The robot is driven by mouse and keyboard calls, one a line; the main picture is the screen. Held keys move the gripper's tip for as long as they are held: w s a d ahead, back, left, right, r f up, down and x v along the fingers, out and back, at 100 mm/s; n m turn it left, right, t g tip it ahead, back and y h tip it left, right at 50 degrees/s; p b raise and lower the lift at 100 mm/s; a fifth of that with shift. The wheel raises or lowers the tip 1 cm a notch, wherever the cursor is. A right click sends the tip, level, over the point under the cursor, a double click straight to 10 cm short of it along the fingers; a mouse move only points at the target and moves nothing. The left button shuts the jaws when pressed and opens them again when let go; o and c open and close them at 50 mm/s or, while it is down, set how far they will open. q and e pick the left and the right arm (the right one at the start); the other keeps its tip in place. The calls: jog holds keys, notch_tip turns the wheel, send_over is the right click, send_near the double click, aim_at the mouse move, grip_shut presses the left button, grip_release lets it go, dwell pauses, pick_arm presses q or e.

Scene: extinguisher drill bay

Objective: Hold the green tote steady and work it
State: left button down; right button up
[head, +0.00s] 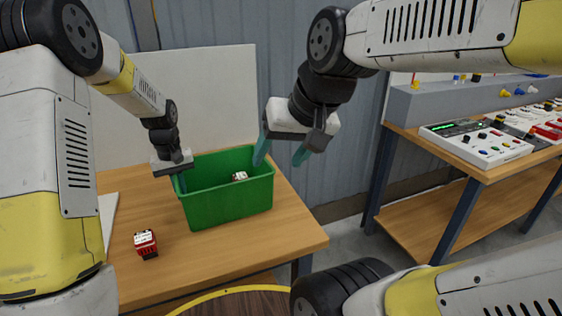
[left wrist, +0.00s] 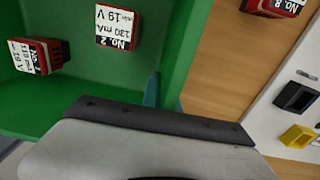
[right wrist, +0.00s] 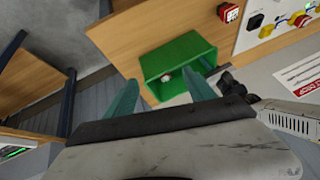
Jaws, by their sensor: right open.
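The green tote (head: 232,205) stands upright on the wooden table. Two red blocks with white labels lie inside it in the left wrist view: one marked No. 2 (left wrist: 118,27), and another (left wrist: 38,56) at the left. In the head view one labelled block (head: 240,177) shows inside. My left gripper (head: 179,183) is at the tote's left wall, its fingers (left wrist: 162,90) close together with the wall between them. My right gripper (head: 281,152) is open and empty above the tote's right end; its spread fingers also show in the right wrist view (right wrist: 160,92).
Another red labelled block (head: 146,244) sits on the table (head: 270,255), left front of the tote. A second bench (head: 500,180) with control panels (head: 485,143) stands at the right. A pale board (head: 215,95) stands behind the tote. The table front is mostly clear.

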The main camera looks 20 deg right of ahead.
pick_arm(q)
jog(key=c, duration=1.6)
grip_release()
jog(key=shift+o, duration=0.2)
jog(key=shift+r, duration=0.1)
notch_tip(320, 180, up, 12)
jog(key=shift+a+f, duration=0.15)
jog(key=shift+f, duration=0.05)
jog(key=s+a+r+t, duration=0.1)
jog(key=s+a+r, duration=0.1)
jog(key=s+r, duration=0.45)
jog(key=s+a+r+m+t+h, duration=0.1)
jog(key=s+r+t, duration=0.1)
jog(key=s, duration=0.8)
jog(key=s+a+r+m+t, duration=0.1)
jog(key=s+t, duration=0.2)
jog(key=s, duration=0.8)
jog(key=shift+a+r+h, duration=0.4)
